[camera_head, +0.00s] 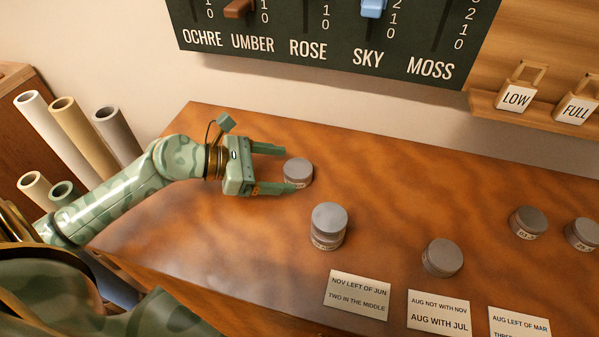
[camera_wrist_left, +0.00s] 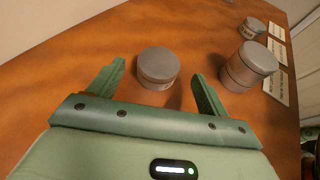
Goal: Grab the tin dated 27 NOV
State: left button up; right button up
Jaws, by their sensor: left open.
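Several round grey lidded tins stand on the brown table. One tin (camera_head: 298,172) sits at the back left, between the fingertips of my left gripper (camera_head: 280,170). My left gripper is open around it, with a gap showing on both sides. In the left wrist view this tin (camera_wrist_left: 158,68) lies ahead of the open fingers. Its label is only partly seen and I cannot read its date. A stack of two tins (camera_head: 328,226) stands to its right and nearer. Single tins stand further right (camera_head: 442,258), (camera_head: 528,222), (camera_head: 582,234). I cannot read 27 NOV on any label.
Cards with month notes (camera_head: 357,295) lie along the front edge. A dark slider board (camera_head: 330,35) hangs on the wall. Paper rolls (camera_head: 80,130) stand at the left. The table's middle back is clear.

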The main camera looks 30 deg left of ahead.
aim_at(294, 168)
pick_arm(q)
jog(key=b+x, duration=0.1)
jog(key=x, duration=0.4)
jog(key=shift+w+d+b, duration=0.1)
jog(key=shift+w+b, duration=0.1)
jog(key=shift+b, duration=0.1)
jog(key=c, duration=1.1)
